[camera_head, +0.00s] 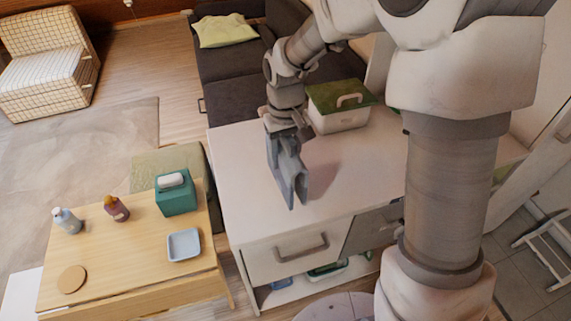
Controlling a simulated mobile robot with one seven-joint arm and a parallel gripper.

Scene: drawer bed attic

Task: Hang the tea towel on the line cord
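My gripper (297,200) points down above the white cabinet top (245,165) and touches nothing that I can make out. Its fingers are seen nearly edge-on, so I cannot tell whether they are open or shut; no cloth shows in them. A pale yellow-green cloth-like item (228,31) lies on the dark sofa, well behind the gripper; I cannot tell if it is the tea towel or a cushion. I cannot make out a line cord. A white rack-like frame (545,240) stands at the far right, partly cut off.
A green-lidded box (340,106) stands at the cabinet's back. The wooden table (130,258) at left holds two bottles, a teal tissue box (176,193), a blue tray (184,245) and a round coaster (71,279). The cabinet top around my gripper is mostly clear.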

